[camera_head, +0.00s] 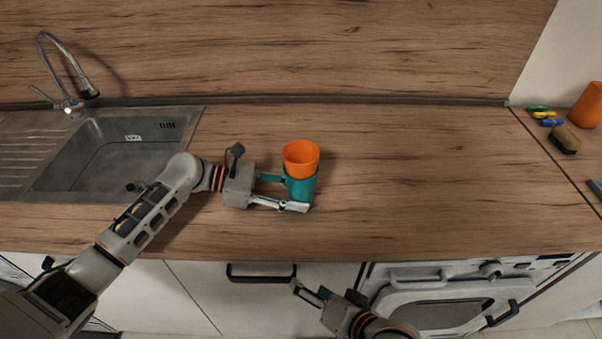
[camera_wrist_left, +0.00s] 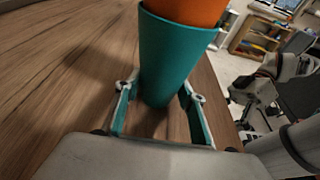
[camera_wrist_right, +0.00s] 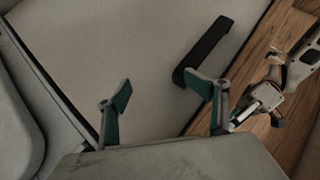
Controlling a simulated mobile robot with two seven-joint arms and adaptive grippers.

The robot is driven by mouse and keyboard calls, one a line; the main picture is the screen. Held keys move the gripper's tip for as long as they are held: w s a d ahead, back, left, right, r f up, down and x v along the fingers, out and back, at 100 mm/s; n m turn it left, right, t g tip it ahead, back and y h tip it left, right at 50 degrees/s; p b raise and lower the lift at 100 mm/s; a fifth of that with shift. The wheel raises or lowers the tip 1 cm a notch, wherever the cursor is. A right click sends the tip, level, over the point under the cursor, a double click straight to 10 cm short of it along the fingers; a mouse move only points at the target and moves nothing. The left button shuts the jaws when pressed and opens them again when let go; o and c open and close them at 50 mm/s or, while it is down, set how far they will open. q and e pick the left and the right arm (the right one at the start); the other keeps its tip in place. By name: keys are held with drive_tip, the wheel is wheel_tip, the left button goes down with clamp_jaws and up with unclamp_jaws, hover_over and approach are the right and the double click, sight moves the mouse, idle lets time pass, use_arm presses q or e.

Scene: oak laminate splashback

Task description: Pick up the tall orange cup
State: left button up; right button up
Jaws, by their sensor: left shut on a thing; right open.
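An orange cup (camera_head: 301,153) stands nested in a teal cup (camera_head: 302,188) on the wooden counter, with its upper part showing above the teal rim. In the left wrist view the orange cup (camera_wrist_left: 190,10) is cut off at the top edge, above the teal cup (camera_wrist_left: 172,55). My left gripper (camera_head: 288,191) comes from the left and is shut on the teal cup, one finger on each side, low on its wall. My right gripper (camera_head: 310,290) is open and empty in front of the cabinet, below the counter edge; its open fingers show in the right wrist view (camera_wrist_right: 160,92).
A sink (camera_head: 125,150) with a tap (camera_head: 70,75) is at the left. At the far right are another orange object (camera_head: 588,106), partly cut off, a brush (camera_head: 565,139) and small coloured items (camera_head: 543,114). The counter between is clear. A black handle (camera_head: 262,279) juts from the cabinet front.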

drive_tip(key=a+r+n+g+y, duration=0.3)
drive_tip(key=a+r+n+g, duration=0.35)
drive_tip(key=a+r, duration=1.6)
drive_tip(key=w+d+r+m+t+h, duration=0.2)
drive_tip(key=w+d+r+h, duration=0.4)
drive_tip(key=d, duration=0.4)
drive_tip(key=w+d+r+m+t+h, duration=0.2)
drive_tip(key=w+d+r+h, duration=0.2)
drive_tip(key=w+d+r, duration=0.35)
approach(301, 157)
drive_tip(key=a, duration=0.1)
drive_tip(key=f, duration=0.1)
drive_tip(key=w+f, duration=0.1)
drive_tip(key=f, duration=0.3)
drive_tip(key=shift+w+d, duration=0.4)
drive_tip(key=shift+w+f, duration=0.15)
drive_tip(key=shift+f, duration=0.15)
